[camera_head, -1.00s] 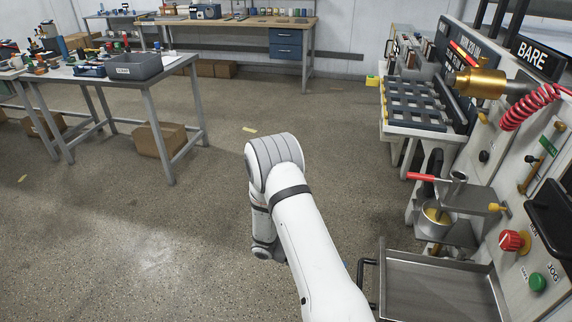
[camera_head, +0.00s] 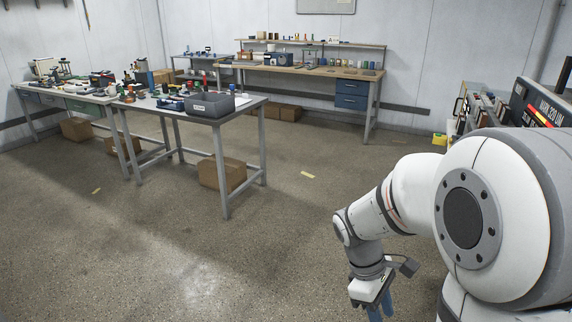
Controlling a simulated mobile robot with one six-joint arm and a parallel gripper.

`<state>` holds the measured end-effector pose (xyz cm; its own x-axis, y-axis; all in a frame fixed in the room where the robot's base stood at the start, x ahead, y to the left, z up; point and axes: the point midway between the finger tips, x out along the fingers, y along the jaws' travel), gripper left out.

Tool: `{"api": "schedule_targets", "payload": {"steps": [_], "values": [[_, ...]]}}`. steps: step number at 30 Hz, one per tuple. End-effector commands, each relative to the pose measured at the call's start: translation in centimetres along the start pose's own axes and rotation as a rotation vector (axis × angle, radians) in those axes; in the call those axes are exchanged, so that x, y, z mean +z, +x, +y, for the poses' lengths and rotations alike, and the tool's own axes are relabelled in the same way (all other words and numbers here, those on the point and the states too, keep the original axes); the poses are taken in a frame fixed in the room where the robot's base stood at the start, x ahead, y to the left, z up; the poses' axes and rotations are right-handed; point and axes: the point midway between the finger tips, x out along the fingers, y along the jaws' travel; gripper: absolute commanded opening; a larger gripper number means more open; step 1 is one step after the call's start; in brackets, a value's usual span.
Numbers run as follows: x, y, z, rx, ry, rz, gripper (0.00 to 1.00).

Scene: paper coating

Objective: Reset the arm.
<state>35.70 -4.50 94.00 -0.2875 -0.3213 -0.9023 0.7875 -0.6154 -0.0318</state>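My arm fills the right side of the head view, with a large white and grey joint close to the camera. My gripper (camera_head: 379,306) hangs at the lower middle right, pointing down over the bare floor. Its blue-grey fingers run toward the bottom edge of the picture. I cannot tell how far apart the fingers are. Nothing is seen held in it.
A wooden-topped bench (camera_head: 300,70) with blue drawers (camera_head: 352,95) is at the back. The coating machine (camera_head: 540,105) is partly hidden behind my arm. Open floor (camera_head: 290,230) lies between.

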Motion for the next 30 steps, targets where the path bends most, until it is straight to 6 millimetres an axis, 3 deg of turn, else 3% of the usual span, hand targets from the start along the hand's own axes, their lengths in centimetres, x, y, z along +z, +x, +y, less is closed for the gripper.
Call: {"api": "schedule_targets", "payload": {"steps": [6, 15, 30], "values": [[1.9, -3.8, -3.3, 0.019, 0.417, 0.278, 0.36], [3.2, -7.0, -6.7, -0.046, 0.839, 0.576, 0.36], [3.4, -7.5, -7.2, -0.071, 0.921, 0.633, 0.36]]}}
